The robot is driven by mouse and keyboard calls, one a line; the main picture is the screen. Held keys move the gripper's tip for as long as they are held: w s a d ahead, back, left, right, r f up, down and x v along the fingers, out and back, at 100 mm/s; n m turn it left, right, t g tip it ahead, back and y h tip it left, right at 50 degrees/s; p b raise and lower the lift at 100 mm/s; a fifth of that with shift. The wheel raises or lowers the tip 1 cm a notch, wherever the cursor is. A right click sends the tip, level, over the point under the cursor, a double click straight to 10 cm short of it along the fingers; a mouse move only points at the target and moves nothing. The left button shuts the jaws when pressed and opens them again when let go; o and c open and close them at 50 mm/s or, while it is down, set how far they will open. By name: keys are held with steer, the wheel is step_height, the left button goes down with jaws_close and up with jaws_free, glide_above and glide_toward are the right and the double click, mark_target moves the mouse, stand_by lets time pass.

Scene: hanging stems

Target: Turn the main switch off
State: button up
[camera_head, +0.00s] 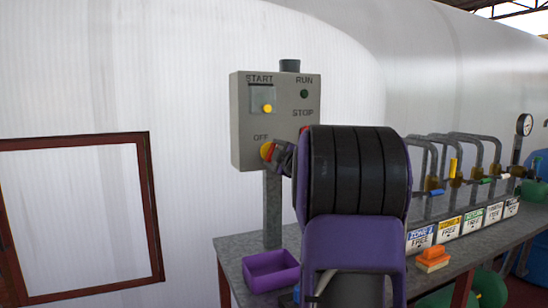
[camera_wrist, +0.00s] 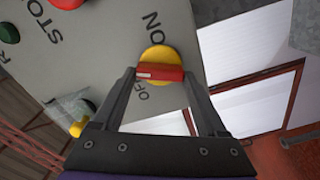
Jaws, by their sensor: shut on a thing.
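The main switch is a yellow disc (camera_wrist: 157,53) with a red bar handle (camera_wrist: 165,73) on the grey control box (camera_head: 244,110). In the head view its yellow disc (camera_head: 266,150) shows below the OFF label, partly hidden by my arm. My gripper (camera_wrist: 160,73) is shut on the red handle, one finger at each end. The handle lies level across the wrist picture, with a white mark on its left half. The ON label (camera_wrist: 151,20) is above the disc and the OFF label (camera_wrist: 143,92) is at its lower left.
A yellow knob under a clear cover (camera_head: 267,107), a green RUN button (camera_head: 304,94) and a partly hidden red STOP button share the box. A purple tray (camera_head: 270,270) and orange blocks (camera_head: 433,258) are on the bench. Valve pipes with zone signs (camera_head: 447,230) stand right.

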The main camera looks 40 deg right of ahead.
steer(key=n, duration=0.4)
steer(key=shift+f+n, duration=0.1)
steer(key=shift+n, duration=0.3)
stand_by(0.4)
steer(key=o, duration=1.3)
steer(key=shift+s+a, duration=0.1)
